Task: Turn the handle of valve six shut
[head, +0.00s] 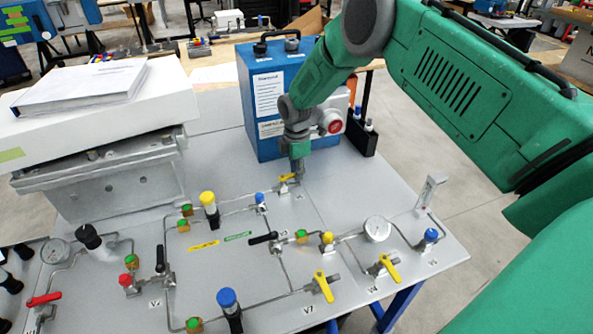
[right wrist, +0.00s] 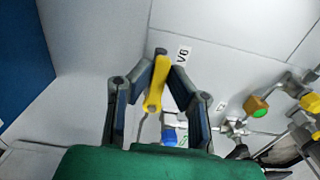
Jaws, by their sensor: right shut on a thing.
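Valve six has a yellow lever handle (head: 287,177) at the back of the grey panel, in front of the blue box. In the right wrist view the handle (right wrist: 154,98) lies between the two fingers, next to a "V6" label (right wrist: 183,57). My right gripper (head: 298,174) reaches down to the valve from above, and its fingertips (right wrist: 161,69) are closed in around the handle's far part. The valve body is mostly hidden by the gripper. My left gripper is in neither view.
A blue box (head: 262,85) with a red round fitting stands just behind the valve. Yellow handles of V7 (head: 323,286) and V4 (head: 389,268), a gauge (head: 377,229) and thin pipes spread over the panel in front. A white box with papers (head: 85,90) is at left.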

